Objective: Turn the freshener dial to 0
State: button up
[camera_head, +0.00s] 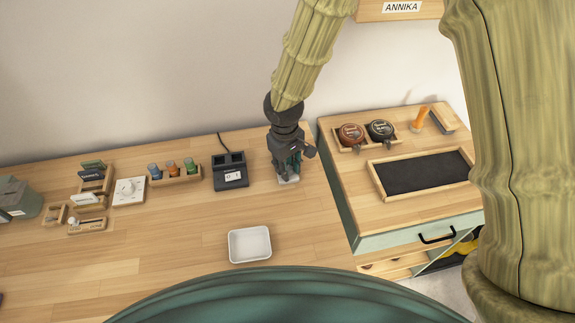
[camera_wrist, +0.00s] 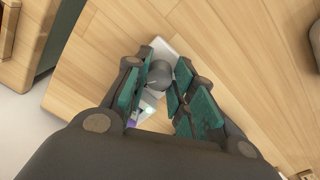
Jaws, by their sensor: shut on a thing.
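The freshener (camera_head: 289,181) is a small pale device on the wooden counter, near its right end and mostly hidden under my gripper (camera_head: 287,168). In the wrist view the freshener (camera_wrist: 163,48) shows as a pale plate between the fingers, with a purple patch and a bright spot at its lower end. Its round grey dial (camera_wrist: 160,74) sits between the fingertips. My gripper (camera_wrist: 162,82) points down from above and is shut on the dial. The dial's marks and setting cannot be read.
A dark two-slot box (camera_head: 230,172) stands left of my gripper, and a white dish (camera_head: 249,245) lies in front. A white plate with a knob (camera_head: 128,190) and small wooden holders are farther left. A wooden-topped cabinet (camera_head: 345,125) stands close on the right.

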jog(key=o, duration=1)
jog(key=shift+o, duration=0.2)
jog(key=shift+m, duration=0.4)
